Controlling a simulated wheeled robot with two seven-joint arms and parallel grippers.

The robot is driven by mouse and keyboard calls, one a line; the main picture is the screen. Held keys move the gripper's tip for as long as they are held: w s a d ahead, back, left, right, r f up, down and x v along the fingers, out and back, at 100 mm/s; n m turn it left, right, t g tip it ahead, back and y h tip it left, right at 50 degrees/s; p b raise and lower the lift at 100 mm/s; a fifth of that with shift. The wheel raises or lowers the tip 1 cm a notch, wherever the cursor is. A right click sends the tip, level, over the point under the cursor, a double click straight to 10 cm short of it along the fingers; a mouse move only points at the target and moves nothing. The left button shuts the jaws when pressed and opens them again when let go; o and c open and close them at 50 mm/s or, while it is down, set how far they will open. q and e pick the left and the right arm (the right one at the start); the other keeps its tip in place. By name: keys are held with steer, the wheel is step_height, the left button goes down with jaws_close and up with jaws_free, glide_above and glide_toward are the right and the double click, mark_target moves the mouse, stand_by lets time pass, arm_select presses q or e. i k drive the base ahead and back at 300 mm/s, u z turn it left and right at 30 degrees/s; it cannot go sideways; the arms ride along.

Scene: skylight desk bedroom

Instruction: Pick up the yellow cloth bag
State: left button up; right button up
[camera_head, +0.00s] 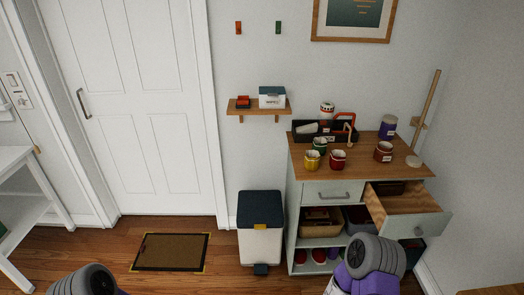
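No thing in view is clearly a yellow cloth bag. A small yellow item with a pale label (312,160) stands at the front left of the wooden cabinet top (362,168). It looks like a mug or a small pouch; I cannot tell which at this size. A green item (320,145) stands just behind it and a red one (338,159) to its right. Grey and purple parts of my two arms show at the bottom edge, the right one in front of the cabinet. Neither gripper's fingers show.
The cabinet's right drawer (418,225) is pulled open. A black caddy (302,136), a dark red mug (383,152) and a purple canister (388,127) stand on top. A bin (260,243) stands left of the cabinet. A doormat (170,252) lies before the closed door.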

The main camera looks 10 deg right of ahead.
mark_target(312, 159)
steer(key=z, duration=0.1)
steer(key=i, duration=1)
steer(key=z, duration=0.55)
